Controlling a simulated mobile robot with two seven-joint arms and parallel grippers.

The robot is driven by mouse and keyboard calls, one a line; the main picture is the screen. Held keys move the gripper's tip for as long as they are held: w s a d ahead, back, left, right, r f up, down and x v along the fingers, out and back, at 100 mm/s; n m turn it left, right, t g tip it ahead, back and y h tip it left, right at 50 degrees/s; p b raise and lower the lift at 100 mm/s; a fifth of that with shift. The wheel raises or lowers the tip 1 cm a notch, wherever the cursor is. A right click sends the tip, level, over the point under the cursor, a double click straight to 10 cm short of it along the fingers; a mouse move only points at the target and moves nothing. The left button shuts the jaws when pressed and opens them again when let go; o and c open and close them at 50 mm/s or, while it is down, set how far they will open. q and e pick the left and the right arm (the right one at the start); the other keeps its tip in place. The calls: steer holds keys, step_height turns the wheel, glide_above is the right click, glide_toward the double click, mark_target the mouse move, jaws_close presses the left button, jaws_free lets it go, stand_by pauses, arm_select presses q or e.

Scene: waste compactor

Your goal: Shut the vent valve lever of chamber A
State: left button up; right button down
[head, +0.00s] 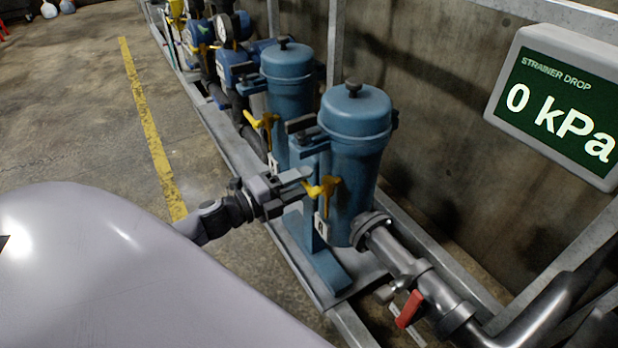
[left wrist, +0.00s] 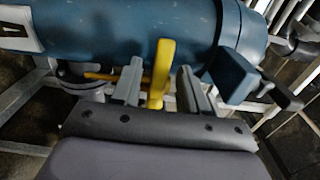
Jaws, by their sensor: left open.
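Two blue strainer chambers stand on the skid in the head view. The nearer chamber (head: 352,150) has a yellow lever (head: 326,187) on its side, with a small white tag (head: 321,229) below it that seems to read A. My left gripper (head: 304,183) is at this lever, open. In the left wrist view the yellow lever (left wrist: 162,62) stands upright between the two open grey fingers, with gaps visible on both sides. A thin yellow piece (left wrist: 103,76) points left behind the left finger. My right gripper is not in view.
The farther chamber (head: 287,85) has a similar yellow lever (head: 266,121). A red handle (head: 409,309) sits on the pipe at lower right. A display (head: 556,103) reads STRAINER DROP 0 kPa. Open floor with a yellow line (head: 145,110) lies left.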

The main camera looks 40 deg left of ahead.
arm_select(q)
steer(key=shift+v, duration=2.1)
steer(key=s+d+f+n+g+y, duration=0.2)
steer(key=s+d+f+n+g, duration=0.1)
steer(key=s+d+f+n, duration=0.55)
steer(key=s+d+f+n+g+y, duration=0.25)
steer(key=s+d+f+n, duration=0.2)
steer(key=d+n, duration=0.55)
steer(key=s+a+r+n+p, duration=0.1)
steer(key=a+r+p, duration=0.2)
steer(key=r+p, duration=1.1)
steer(key=p, duration=0.2)
steer(key=shift+s+a+r+n+g+p, duration=0.15)
steer(key=shift+a+n+g+p, duration=0.1)
steer(key=shift+n+g+p, duration=0.1)
